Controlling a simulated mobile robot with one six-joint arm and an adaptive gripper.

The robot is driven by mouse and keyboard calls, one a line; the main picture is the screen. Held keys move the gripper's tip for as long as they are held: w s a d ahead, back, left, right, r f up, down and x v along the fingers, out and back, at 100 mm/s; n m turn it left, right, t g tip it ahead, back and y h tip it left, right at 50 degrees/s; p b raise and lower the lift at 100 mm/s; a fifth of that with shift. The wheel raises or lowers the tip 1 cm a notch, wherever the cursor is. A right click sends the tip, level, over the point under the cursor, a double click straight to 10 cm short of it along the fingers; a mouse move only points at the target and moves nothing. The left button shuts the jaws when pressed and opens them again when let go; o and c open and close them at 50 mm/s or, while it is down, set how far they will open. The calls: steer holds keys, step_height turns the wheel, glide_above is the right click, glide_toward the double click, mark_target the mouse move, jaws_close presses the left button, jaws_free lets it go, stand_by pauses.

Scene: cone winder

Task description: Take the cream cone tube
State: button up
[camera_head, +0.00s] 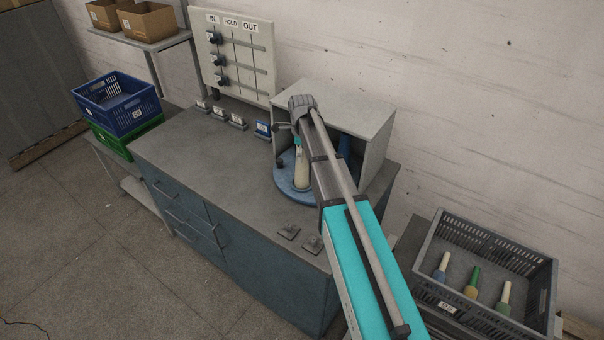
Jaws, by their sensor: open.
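A cream cone tube (302,172) stands upright on a round blue turntable (287,190) at the front of an open-fronted grey box (372,122) on the bench. My arm crosses in front of the box from the lower right and hides part of its inside. My gripper (281,143) appears as small dark parts at the left of the box opening, left of the cream tube and apart from it. It is open, with nothing seen between its fingers. Its details are small and partly hidden by my arm. A blue upright piece (344,145) shows behind my arm.
A grey crate (545,290) at the lower right holds three small cones, two with cream tops and one with a green top. A peg board (232,55) marked IN, HOLD, OUT stands behind the bench. The bench top (190,150) left of the turntable is mostly clear.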

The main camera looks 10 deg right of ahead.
steer(key=shift+f+b, duration=0.35)
steer(key=shift+f, duration=0.25)
steer(key=c, duration=1.1)
